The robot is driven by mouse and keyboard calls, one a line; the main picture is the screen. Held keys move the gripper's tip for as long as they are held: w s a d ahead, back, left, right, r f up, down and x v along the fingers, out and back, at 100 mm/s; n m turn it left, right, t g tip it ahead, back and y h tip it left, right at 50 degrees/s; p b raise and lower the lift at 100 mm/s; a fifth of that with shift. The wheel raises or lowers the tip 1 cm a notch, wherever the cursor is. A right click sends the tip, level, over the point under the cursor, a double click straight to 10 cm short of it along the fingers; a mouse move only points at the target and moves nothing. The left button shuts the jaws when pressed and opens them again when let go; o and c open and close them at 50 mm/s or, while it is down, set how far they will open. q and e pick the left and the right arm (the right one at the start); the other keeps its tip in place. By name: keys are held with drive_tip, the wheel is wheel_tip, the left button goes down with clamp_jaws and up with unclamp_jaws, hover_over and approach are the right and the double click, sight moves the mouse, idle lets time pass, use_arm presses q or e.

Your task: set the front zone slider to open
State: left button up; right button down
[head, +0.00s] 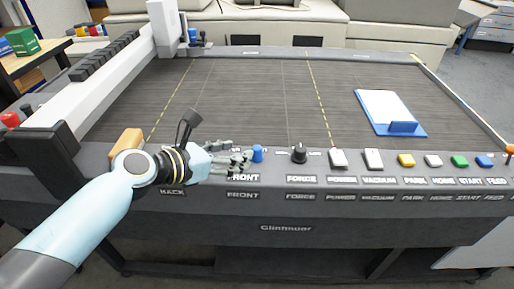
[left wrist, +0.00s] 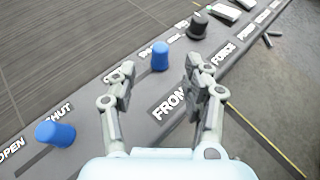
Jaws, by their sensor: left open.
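The front zone slider has a blue knob (head: 258,153) on the console strip, above the FRONT label (head: 243,178). In the left wrist view the same knob (left wrist: 160,56) stands upright ahead of and between my fingers, near the right end of its markings; the lettering there is partly hidden. My left gripper (head: 243,160) is open and empty, just left of the knob in the head view. In the left wrist view its two fingers (left wrist: 158,85) are apart, and I see no clear contact with the knob. My right gripper is not in view.
A second blue knob (left wrist: 55,133) sits by OPEN and SHUT lettering at the left. A black FORCE dial (head: 299,153) and a row of buttons (head: 373,158) lie to the right. A blue clipboard (head: 417,131) lies on the dark cutting bed (head: 240,95).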

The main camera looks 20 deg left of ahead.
sight(254, 149)
use_arm(q)
drive_tip(key=b+x, duration=0.1)
drive_tip(key=x, duration=0.7)
drive_tip(key=shift+f, duration=0.1)
clamp_jaws()
